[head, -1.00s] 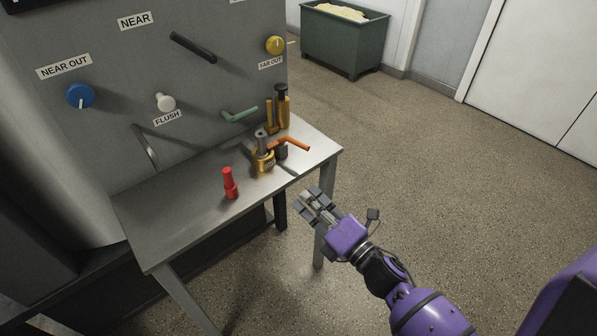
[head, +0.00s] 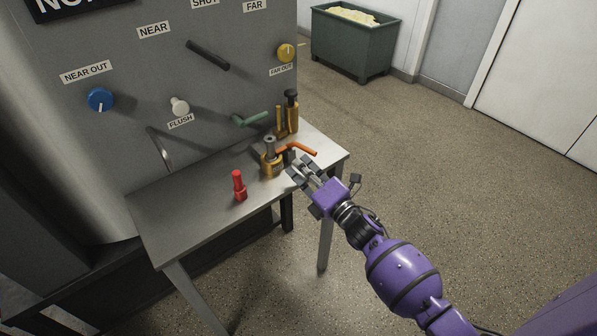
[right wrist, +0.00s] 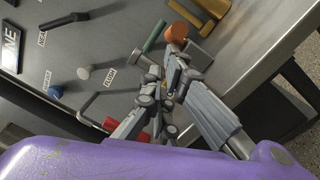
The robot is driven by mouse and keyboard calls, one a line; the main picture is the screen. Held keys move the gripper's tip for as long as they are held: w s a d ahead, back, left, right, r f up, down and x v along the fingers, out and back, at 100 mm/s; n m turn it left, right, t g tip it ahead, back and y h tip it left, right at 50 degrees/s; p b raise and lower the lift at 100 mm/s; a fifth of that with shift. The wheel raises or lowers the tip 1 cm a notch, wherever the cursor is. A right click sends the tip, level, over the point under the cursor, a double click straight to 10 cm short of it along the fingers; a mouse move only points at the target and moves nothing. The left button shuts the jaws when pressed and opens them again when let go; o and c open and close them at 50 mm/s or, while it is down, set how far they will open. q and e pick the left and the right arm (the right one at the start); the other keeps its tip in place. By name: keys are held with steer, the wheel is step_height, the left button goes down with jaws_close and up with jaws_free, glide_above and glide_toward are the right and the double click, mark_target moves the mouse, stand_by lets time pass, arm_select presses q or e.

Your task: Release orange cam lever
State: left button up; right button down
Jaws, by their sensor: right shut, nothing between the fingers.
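The orange cam lever (head: 300,149) sticks out to the right from the yellow and grey clamp-like fixture (head: 271,163) on the metal table. In the right wrist view the orange lever (right wrist: 177,33) shows end-on just beyond the fingers. My right gripper (head: 296,172) is shut and empty. It is over the table's right edge, just in front of and below the lever; whether it touches it I cannot tell. In the right wrist view the fingers (right wrist: 168,92) hide most of the fixture. My left gripper is not in view.
A red-topped piece (head: 239,186) stands on the metal table (head: 190,222) to the left. A yellow and black tool (head: 288,114) stands behind. The wall panel carries a green handle (head: 250,119), a black handle (head: 207,55) and knobs. A green bin (head: 350,45) stands far off.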

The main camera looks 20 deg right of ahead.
steer(key=shift+d, duration=0.1)
stand_by(0.3)
steer(key=shift+d+n+g+y+b, duration=0.3)
steer(key=shift+n+y, duration=0.1)
steer(key=shift+y, duration=0.2)
